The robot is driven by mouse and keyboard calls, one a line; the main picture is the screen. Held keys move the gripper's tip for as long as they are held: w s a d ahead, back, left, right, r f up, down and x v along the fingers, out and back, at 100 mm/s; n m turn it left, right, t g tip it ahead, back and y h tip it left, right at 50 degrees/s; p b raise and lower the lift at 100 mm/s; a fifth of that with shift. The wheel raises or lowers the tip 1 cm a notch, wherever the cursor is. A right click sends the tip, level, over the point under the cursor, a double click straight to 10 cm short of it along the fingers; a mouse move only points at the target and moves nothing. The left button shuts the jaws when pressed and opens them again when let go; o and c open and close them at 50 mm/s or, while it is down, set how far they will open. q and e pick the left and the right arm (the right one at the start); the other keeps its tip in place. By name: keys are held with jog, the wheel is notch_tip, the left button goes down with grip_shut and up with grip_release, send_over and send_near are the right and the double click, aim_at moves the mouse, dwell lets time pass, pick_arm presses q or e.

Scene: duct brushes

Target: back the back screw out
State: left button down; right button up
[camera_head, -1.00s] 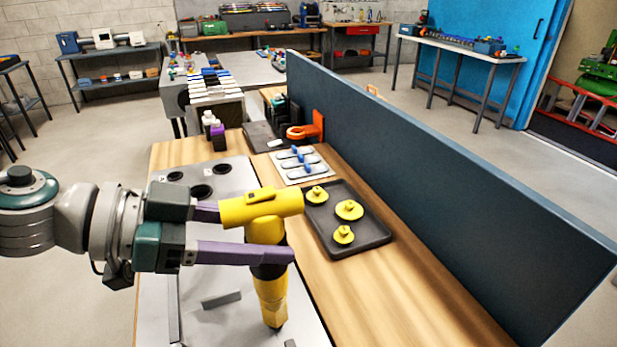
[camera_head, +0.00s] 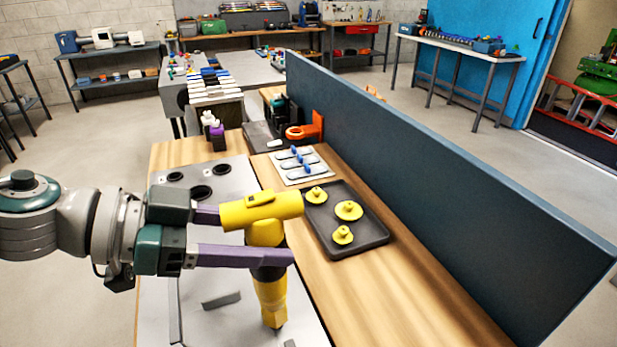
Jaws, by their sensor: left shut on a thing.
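My left gripper (camera_head: 250,235) is shut on a yellow power screwdriver (camera_head: 268,207). The purple fingers lie around its dark grip below the yellow head. The driver stands upright, with its narrow dark tip (camera_head: 277,328) pointing down at the grey metal panel (camera_head: 205,270) on the bench. The back screw is not distinguishable; the driver and arm hide part of the panel. I cannot tell whether the tip touches a screw. My right gripper is not in view.
A black tray (camera_head: 375,238) with three yellow knobbed discs (camera_head: 348,210) lies right of the driver. Behind it is a pale plate (camera_head: 298,165) with blue-handled pieces. A tall dark divider (camera_head: 430,170) bounds the bench on the right. The panel has dark round holes (camera_head: 201,192).

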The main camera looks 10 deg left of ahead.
pick_arm(q)
jog(key=shift+f+b, duration=0.3)
jog(key=shift+f, duration=0.05)
dwell(0.3)
